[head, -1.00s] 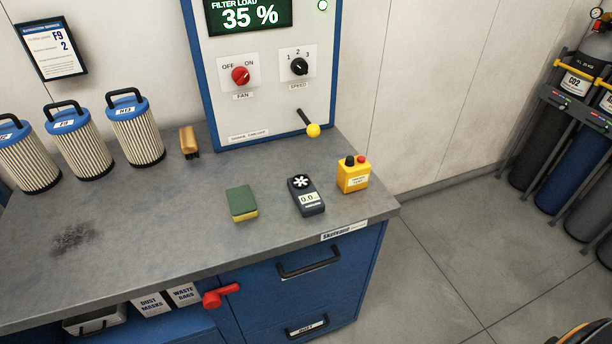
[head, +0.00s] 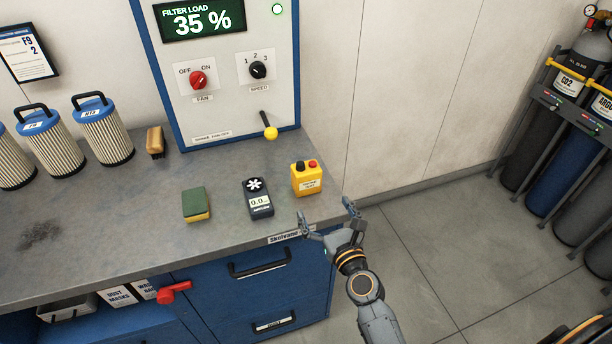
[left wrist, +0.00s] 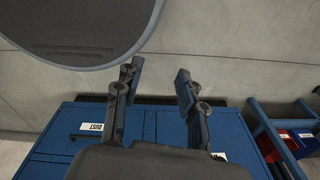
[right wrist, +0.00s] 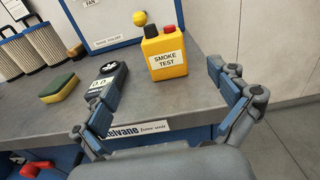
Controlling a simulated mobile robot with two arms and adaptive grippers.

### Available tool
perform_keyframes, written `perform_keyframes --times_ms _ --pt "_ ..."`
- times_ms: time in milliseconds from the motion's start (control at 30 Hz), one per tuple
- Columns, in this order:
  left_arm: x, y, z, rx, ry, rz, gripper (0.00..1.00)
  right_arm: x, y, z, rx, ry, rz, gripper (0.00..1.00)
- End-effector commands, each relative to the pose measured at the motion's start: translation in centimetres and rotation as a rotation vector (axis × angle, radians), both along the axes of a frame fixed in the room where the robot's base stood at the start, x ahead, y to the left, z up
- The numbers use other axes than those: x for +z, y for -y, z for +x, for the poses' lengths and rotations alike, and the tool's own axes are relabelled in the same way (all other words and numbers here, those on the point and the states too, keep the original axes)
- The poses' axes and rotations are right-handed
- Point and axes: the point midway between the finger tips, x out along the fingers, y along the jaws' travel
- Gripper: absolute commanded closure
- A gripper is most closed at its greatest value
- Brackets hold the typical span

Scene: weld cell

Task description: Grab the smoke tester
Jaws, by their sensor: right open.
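The smoke tester is a yellow box (head: 307,179) with a black knob and a red button on top. It stands upright near the right front corner of the workbench (head: 120,225). In the right wrist view its label reads SMOKE TEST (right wrist: 166,60). My right gripper (head: 325,215) is open and empty, just off the bench edge, in front and to the right of the tester and apart from it. The tester shows beyond and between its fingers (right wrist: 165,90) in the right wrist view. My left gripper (left wrist: 155,80) shows only in its wrist view, open and empty.
A dark handheld meter (head: 258,199) stands close left of the tester, with a green-yellow sponge (head: 196,204) farther left. Behind is a control panel with a yellow-knobbed lever (head: 270,132). Filters (head: 104,133) and a brush (head: 155,142) are at the back left.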

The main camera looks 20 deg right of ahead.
Motion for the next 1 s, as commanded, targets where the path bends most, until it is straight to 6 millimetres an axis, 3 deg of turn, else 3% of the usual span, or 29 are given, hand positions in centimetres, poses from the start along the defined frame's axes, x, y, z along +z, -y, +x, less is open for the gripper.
perform_keyframes --times_ms 100,333,1000 --pt "0.1 0.5 0.0 -0.002 0.001 -0.006 0.60 1.2 0.2 1.2 -0.007 0.022 0.051 0.03" --pt "-0.1 1.9 0.0 -0.005 -0.001 -0.022 0.60 1.1 0.0 5.8 -0.006 0.021 0.051 0.03" --pt "-2.2 1.0 0.0 -0.002 0.001 -0.011 0.60 0.3 -0.1 13.5 -0.005 0.018 0.046 0.03"
